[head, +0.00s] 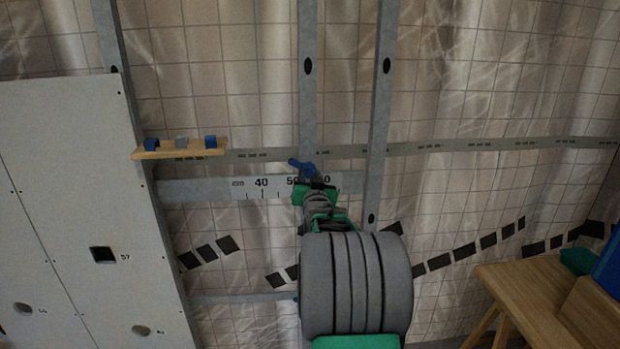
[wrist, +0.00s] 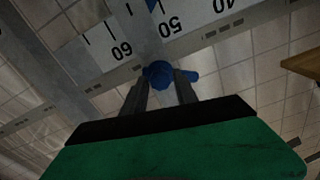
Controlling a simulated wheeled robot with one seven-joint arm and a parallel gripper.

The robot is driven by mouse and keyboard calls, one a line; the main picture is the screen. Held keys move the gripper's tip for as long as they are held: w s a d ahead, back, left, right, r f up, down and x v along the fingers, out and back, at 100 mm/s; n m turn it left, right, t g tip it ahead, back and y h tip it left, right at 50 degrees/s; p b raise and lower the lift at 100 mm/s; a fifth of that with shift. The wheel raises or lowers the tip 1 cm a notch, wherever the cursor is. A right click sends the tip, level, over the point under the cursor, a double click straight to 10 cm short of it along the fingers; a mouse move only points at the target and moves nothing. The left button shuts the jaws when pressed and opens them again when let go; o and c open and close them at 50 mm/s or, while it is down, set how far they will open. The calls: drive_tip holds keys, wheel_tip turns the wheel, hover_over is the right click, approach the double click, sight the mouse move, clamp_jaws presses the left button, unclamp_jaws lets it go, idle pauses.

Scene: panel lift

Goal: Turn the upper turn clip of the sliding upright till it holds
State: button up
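The upper turn clip (head: 302,166) is blue and sits on the sliding upright (head: 307,100), just above the scale rail (head: 215,188) near the 50 mark. It is tilted in the head view. In the wrist view its round blue knob (wrist: 158,73) shows at my fingertips, and a blue arm sticks out past the right finger. My gripper (wrist: 160,85) has one finger on each side of the knob. I cannot tell whether the fingers touch it. In the head view my arm hides the upright below the clip.
A wooden shelf (head: 180,154) with blue and grey pieces is left of the clip. A white panel (head: 85,190) stands at the left. Another metal upright (head: 380,100) is close on the right. A wooden table (head: 535,295) with a blue box is at lower right.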

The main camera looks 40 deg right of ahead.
clamp_jaws()
drive_tip(key=shift+f+n+b, duration=0.15)
drive_tip(key=shift+n+b, duration=0.15)
drive_tip(key=shift+b, duration=0.45)
drive_tip(key=n+b, duration=0.1)
drive_tip(key=b, duration=0.1)
drive_tip(key=n+b, duration=0.1)
drive_tip(key=b, duration=0.2)
drive_tip(key=shift+f+n, duration=0.3)
drive_tip(key=n+b, duration=1.7)
drive_tip(key=b, duration=0.1)
drive_tip(key=shift+r+n+b, duration=0.3)
drive_tip(key=shift+r+n, duration=0.1)
drive_tip(key=shift+r+n+b, duration=0.1)
drive_tip(key=shift+n+b, duration=0.55)
drive_tip(key=shift+n, duration=0.75)
